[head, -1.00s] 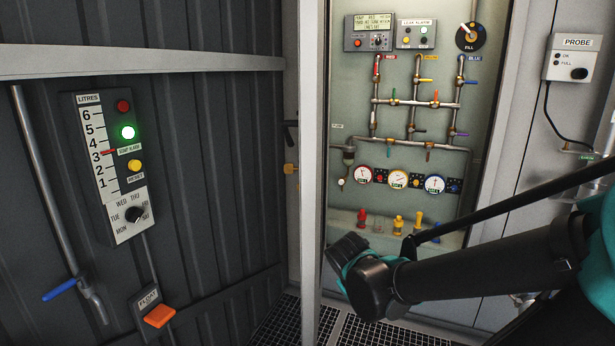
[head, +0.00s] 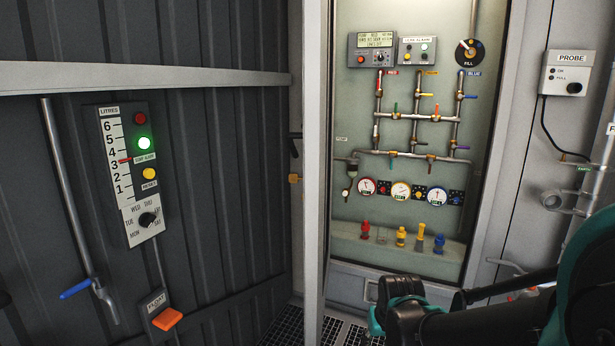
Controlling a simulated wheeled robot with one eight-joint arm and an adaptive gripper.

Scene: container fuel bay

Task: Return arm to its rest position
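My arm (head: 480,327) enters the head view from the lower right, black with teal joints. Its forward end (head: 400,300) is low at the bottom centre, in front of the lower edge of the lit pipe cabinet. My gripper's fingers cannot be made out, so I cannot tell whether it is open or shut, or whether it holds anything. The arm's end appears apart from the gauges and coloured fittings above it.
The cabinet (head: 345,231) holds valves, gauges and coloured fittings. A grey post (head: 312,150) stands left of it. On the left wall are a litres panel (head: 130,175) with a green light lit and an orange float switch (head: 167,319). A probe box (head: 565,72) hangs at right.

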